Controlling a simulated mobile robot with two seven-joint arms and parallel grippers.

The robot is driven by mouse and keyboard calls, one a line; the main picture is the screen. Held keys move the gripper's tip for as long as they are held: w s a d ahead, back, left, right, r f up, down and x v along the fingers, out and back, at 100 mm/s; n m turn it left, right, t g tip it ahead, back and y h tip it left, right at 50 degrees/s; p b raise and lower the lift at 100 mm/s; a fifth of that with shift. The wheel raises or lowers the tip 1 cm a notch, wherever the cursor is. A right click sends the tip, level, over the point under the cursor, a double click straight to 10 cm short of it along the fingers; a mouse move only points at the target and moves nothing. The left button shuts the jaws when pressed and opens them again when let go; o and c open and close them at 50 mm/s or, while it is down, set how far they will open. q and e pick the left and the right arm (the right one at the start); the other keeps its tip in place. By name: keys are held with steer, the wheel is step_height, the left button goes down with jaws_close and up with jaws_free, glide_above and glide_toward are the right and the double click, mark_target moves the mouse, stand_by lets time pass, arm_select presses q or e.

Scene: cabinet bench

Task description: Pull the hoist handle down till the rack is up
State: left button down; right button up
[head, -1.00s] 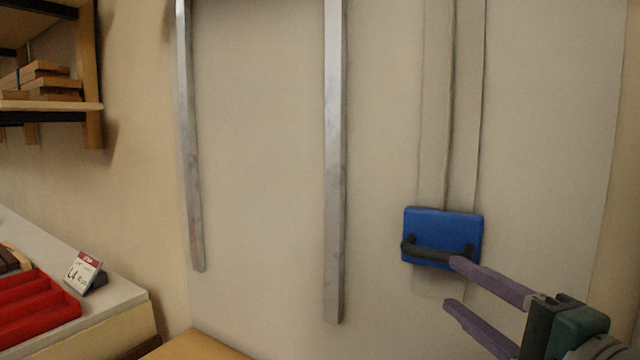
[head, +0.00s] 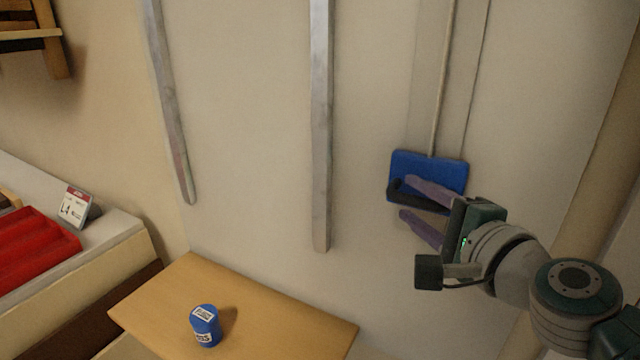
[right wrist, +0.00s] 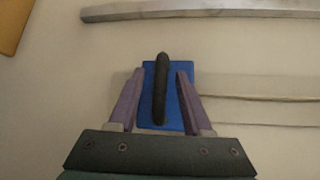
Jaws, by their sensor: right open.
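The hoist handle is a black bar (right wrist: 160,88) on a blue block (head: 429,166) that hangs at the wall below a cord (head: 441,80). My right gripper (head: 407,198) is at the block with its purple fingers open. In the right wrist view the gripper (right wrist: 158,98) has one finger on each side of the black bar, with gaps between bar and fingers. In the head view the fingers hide part of the bar. Two grey metal rails (head: 321,130) run up the wall to the left. The rack is not in view. My left gripper is not in view.
A wooden bench (head: 265,318) below the rails carries a blue labelled can (head: 205,326). At left, a counter holds a red tray (head: 35,250) and a price sign (head: 75,206). A shelf (head: 30,34) is at upper left. The wall between rails and block is clear.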

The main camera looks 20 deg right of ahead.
steer(key=shift+w, duration=0.45)
steer(key=shift+c, duration=0.2)
jaws_close()
stand_by(0.9)
